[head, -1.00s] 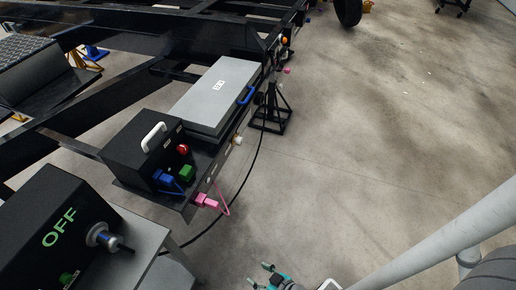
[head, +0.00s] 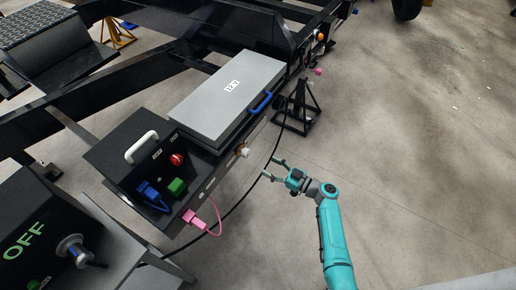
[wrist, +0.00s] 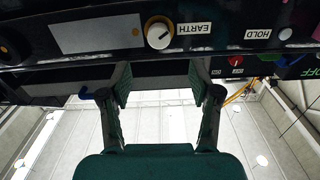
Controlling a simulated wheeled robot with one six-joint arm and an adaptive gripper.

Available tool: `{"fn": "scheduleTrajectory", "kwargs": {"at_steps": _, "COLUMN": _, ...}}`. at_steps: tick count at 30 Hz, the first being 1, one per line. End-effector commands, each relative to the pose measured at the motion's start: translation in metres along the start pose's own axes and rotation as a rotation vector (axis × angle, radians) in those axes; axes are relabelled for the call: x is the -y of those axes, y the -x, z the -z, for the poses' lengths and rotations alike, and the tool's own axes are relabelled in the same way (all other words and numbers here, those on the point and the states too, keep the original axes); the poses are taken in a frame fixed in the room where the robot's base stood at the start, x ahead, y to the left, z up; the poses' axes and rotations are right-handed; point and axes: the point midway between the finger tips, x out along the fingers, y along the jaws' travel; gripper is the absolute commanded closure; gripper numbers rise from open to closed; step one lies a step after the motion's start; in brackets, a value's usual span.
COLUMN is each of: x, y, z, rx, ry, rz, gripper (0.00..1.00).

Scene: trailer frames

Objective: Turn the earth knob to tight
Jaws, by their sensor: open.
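The earth knob (wrist: 158,34) is white with a dark pointer mark and an orange-yellow ring around it. It sits on a black panel beside a white EARTH label (wrist: 193,28) in the wrist view. In the head view a small whitish knob (head: 242,150), apparently the same one, sticks out of the side of the black frame. My gripper (wrist: 160,84) is open and empty, its two fingers apart and short of the panel, with the knob roughly centred beyond the gap. In the head view my gripper (head: 271,168) is right of the knob, clear of it.
A grey case (head: 228,96) lies above. A black cable and a jack stand (head: 298,112) are near. Floor at right is clear.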

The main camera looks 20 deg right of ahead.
Motion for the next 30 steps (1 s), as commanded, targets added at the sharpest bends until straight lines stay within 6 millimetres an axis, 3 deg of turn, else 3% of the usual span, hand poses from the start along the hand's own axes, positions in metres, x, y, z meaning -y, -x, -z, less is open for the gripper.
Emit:
{"fn": "scheduleTrajectory", "kwargs": {"at_steps": 5, "x": -0.001, "y": -0.015, "z": 0.002, "rx": -0.006, "ry": 0.004, "rz": 0.005, "gripper": 0.37}}
{"fn": "scheduleTrajectory", "kwargs": {"at_steps": 18, "x": 0.0, "y": -0.088, "z": 0.002, "rx": -0.003, "ry": 0.002, "rz": 0.003, "gripper": 0.37}}
{"fn": "scheduleTrajectory", "kwargs": {"at_steps": 24, "x": 0.0, "y": -0.104, "z": 0.002, "rx": -0.003, "ry": 0.003, "rz": 0.002, "gripper": 0.37}}
{"fn": "scheduleTrajectory", "kwargs": {"at_steps": 30, "x": 0.0, "y": -0.108, "z": 0.001, "rx": -0.002, "ry": 0.002, "rz": 0.0, "gripper": 0.37}}
